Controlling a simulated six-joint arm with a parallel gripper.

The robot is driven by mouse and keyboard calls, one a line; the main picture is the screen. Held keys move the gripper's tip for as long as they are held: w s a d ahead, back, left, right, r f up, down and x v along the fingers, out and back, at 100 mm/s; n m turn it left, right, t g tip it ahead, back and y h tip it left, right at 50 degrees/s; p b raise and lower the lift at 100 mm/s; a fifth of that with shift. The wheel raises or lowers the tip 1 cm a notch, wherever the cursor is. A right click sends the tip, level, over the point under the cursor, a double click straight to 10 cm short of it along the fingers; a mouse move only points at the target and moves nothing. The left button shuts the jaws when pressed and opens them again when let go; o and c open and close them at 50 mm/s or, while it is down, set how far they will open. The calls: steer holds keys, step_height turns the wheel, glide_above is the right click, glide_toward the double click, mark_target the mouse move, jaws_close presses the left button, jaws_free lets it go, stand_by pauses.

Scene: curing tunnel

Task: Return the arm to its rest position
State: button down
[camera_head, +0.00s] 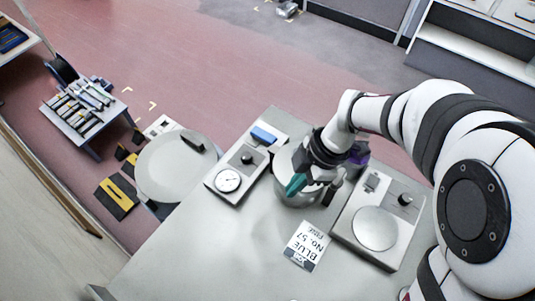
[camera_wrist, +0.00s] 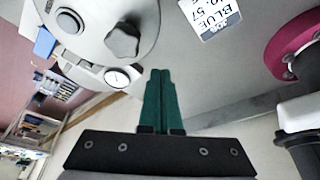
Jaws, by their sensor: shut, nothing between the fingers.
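My gripper (camera_head: 296,185) is at the end of my white and black arm, which reaches in from the right over the grey table (camera_head: 190,250). Its teal fingers are together and empty, and they also show in the wrist view (camera_wrist: 160,75). In the head view the fingers overlap a round grey vessel (camera_head: 283,160) from above; I cannot tell the gap between them. The wrist view shows a round grey body with a black knob (camera_wrist: 122,40) ahead and left of the fingertips. My gripper hides part of the vessel in the head view.
A dial gauge unit (camera_head: 228,180) with a blue block (camera_head: 263,136) stands left of the vessel. A unit with a round plate (camera_head: 375,228) stands to its right. A "BLUE No. 57" card (camera_head: 306,246) lies in front. A round disc (camera_head: 175,168) is farther left. The table's front left is clear.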

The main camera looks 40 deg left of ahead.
steer(key=w+d+r+m, duration=0.1)
steer(key=d+r+m, duration=0.35)
steer(key=r, duration=0.65)
steer(key=s+d+f+m+t, duration=0.1)
steer(key=s+d+m, duration=0.5)
steer(key=m, duration=0.8)
steer(key=s+d+f+m+t, duration=0.1)
steer(key=s+d+m, duration=0.5)
steer(key=m, duration=0.8)
steer(key=d+f, duration=0.1)
steer(key=d, duration=0.1)
steer(key=shift+d+h, duration=0.4)
